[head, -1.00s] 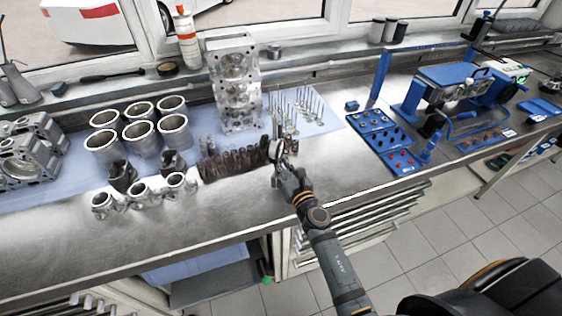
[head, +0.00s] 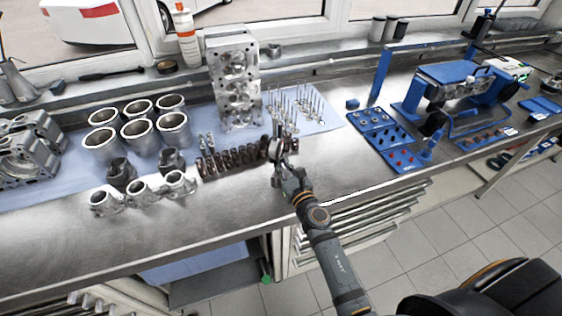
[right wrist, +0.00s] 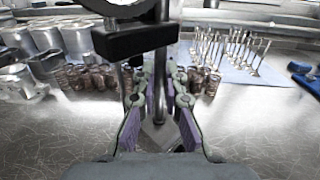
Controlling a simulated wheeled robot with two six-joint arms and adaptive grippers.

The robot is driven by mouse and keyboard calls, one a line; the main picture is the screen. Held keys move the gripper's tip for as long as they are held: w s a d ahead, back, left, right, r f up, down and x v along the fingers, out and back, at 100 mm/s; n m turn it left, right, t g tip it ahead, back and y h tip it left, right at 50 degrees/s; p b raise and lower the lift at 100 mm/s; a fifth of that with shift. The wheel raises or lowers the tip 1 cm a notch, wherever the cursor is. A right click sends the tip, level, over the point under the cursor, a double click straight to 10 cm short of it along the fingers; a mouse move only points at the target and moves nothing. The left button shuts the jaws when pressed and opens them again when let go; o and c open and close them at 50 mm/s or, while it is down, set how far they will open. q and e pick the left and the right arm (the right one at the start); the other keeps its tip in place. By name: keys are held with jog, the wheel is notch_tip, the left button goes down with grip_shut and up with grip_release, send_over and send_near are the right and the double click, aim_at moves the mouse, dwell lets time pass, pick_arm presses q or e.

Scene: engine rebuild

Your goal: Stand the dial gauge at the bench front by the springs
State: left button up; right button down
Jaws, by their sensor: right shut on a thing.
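The dial gauge (head: 275,151) is at the front of the bench, just right of the row of springs (head: 230,160). In the right wrist view its round dial is cut off at the top, above a black clamp block (right wrist: 135,41) and an upright steel post. My right gripper (head: 278,172) is shut on the gauge, with a finger on each side of the post. The gauge looks roughly upright; I cannot tell whether its base touches the bench. Springs (right wrist: 88,77) show on both sides of the fingers. My left gripper is not in view.
Several valves (head: 290,106) stand behind the gauge on a blue mat. A cylinder head (head: 233,85), liners (head: 140,132) and a piston row (head: 143,193) are left. Blue trays (head: 385,140) lie right. Bare steel bench separates the gripper from the trays.

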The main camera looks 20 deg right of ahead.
jog(key=shift+r, duration=0.1)
jog(key=c, duration=1.4)
grip_release()
jog(key=shift+o, duration=0.2)
jog(key=shift+s+f, duration=0.1)
jog(key=shift+f, duration=0.2)
jog(key=s+d, duration=0.1)
jog(key=s, duration=1)
jog(key=shift+s+d, duration=0.2)
jog(key=shift+s, duration=0.2)
